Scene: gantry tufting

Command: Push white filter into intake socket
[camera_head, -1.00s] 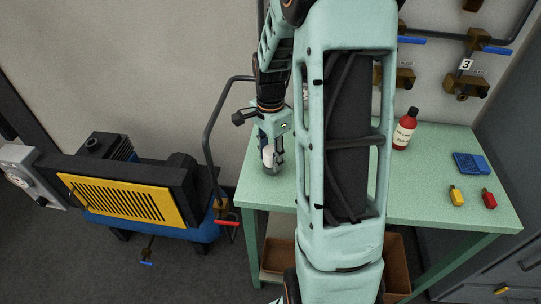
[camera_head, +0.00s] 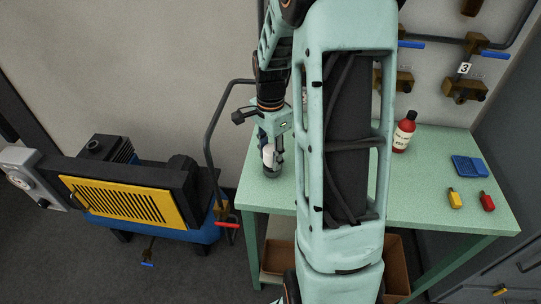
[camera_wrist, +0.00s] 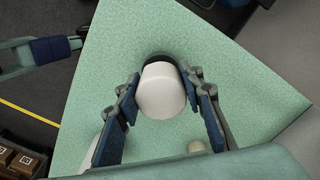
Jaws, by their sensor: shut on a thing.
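The white filter (camera_head: 268,156) is upright between the fingers of my gripper (camera_head: 271,152), at the left end of the green table (camera_head: 254,190). In the wrist view, my gripper (camera_wrist: 163,100) is shut on the filter's rounded white body (camera_wrist: 160,92), with one blue-padded finger on each side. A dark band (camera_wrist: 157,60) shows at the filter's far end. I cannot tell whether the filter touches the tabletop. I cannot make out the intake socket for certain in either view.
Left of the table stands a compressor with a yellow grille (camera_head: 118,199) and a bent grey pipe (camera_head: 209,150). A red bottle (camera_head: 404,132), blue tray (camera_head: 470,167), and small yellow (camera_head: 455,198) and red (camera_head: 487,201) items are on the right of the table. My arm hides its middle.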

